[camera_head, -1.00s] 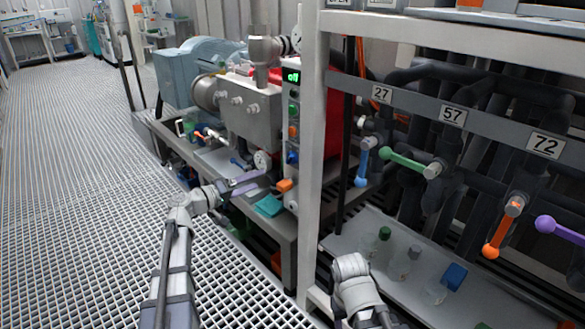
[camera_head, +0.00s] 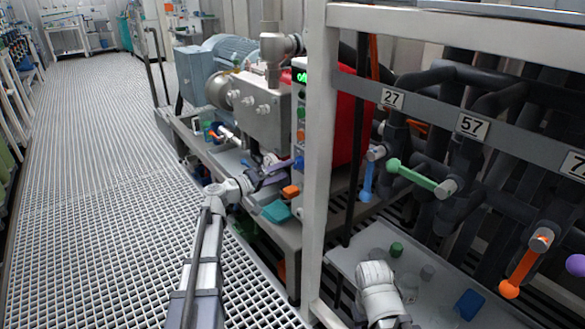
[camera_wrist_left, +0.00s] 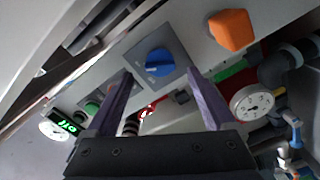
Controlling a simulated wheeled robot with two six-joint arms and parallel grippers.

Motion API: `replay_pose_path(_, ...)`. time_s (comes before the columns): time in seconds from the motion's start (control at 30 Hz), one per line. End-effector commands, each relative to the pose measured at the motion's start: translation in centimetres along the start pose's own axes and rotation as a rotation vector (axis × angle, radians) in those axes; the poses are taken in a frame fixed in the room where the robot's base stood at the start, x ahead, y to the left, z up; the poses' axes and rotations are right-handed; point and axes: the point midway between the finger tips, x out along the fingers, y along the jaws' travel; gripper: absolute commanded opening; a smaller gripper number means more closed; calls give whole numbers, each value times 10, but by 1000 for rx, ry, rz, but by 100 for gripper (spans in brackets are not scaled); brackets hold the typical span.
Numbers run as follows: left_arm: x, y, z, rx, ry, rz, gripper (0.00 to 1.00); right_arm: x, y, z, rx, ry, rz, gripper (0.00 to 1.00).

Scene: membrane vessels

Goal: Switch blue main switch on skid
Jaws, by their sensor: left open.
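The blue main switch (camera_wrist_left: 157,62) is a round rotary knob on a grey square plate, in the upper middle of the left wrist view. In the head view it is a small blue spot (camera_head: 299,163) low on the narrow control panel. My left gripper (camera_wrist_left: 158,78) is open, with its two purple fingers spread to either side of the knob in the picture and nothing between them. In the head view the left gripper (camera_head: 284,170) is close in front of the panel's lower part. Contact with the knob cannot be told. My right gripper is not visible.
A green-lit display (camera_wrist_left: 65,124) sits on the same panel. An orange block (camera_wrist_left: 232,29) and a pressure gauge (camera_wrist_left: 252,102) are near the switch. A white frame post (camera_head: 318,150) stands just right of the panel. Grated floor (camera_head: 110,200) is open on the left.

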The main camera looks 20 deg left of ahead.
Motion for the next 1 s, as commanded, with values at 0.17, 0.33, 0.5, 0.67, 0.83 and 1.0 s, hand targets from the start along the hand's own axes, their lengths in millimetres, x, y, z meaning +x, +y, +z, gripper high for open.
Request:
replay_pose_path(0.17, 26, -1, -1, 0, -1, 0, 88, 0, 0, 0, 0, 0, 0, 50)
replay_pose_path(0.33, 37, 0, 0, 0, -1, 0, 88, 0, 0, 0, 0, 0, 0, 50)
replay_pose_path(0.5, 39, 0, 0, 0, 0, 0, 88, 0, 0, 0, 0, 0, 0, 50)
replay_pose_path(0.67, 39, 0, 0, 0, 0, 0, 86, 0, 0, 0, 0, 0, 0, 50)
replay_pose_path(0.83, 38, 0, 0, 0, 0, 0, 67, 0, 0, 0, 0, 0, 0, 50)
replay_pose_path(1.0, 38, 0, 0, 0, 0, 0, 48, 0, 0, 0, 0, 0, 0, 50)
